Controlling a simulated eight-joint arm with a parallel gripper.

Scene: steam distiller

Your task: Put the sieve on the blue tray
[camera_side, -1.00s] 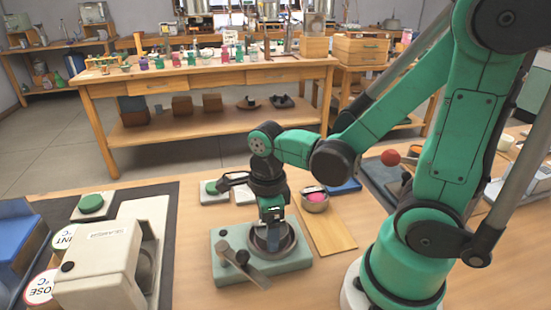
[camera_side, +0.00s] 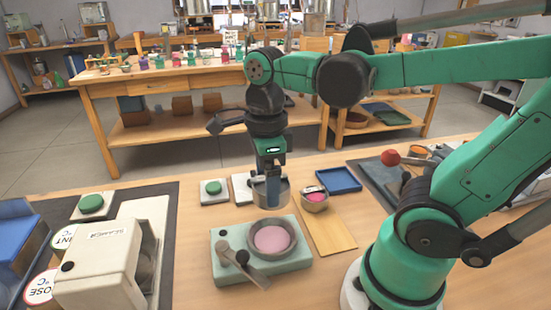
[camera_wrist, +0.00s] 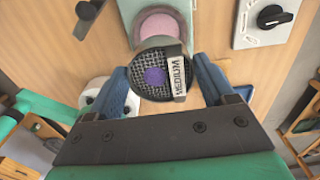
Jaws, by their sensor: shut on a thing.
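The sieve (camera_side: 257,193) is a grey metal ring with dark mesh and a MEDIUM label; a purple patch shows at its mesh. In the wrist view the sieve (camera_wrist: 152,58) sits between the two blue fingers of my gripper (camera_wrist: 163,84).
The green device (camera_side: 232,262) has a round cup with pink material (camera_side: 271,238) and a lever. A green-button box (camera_side: 213,192) is at left.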

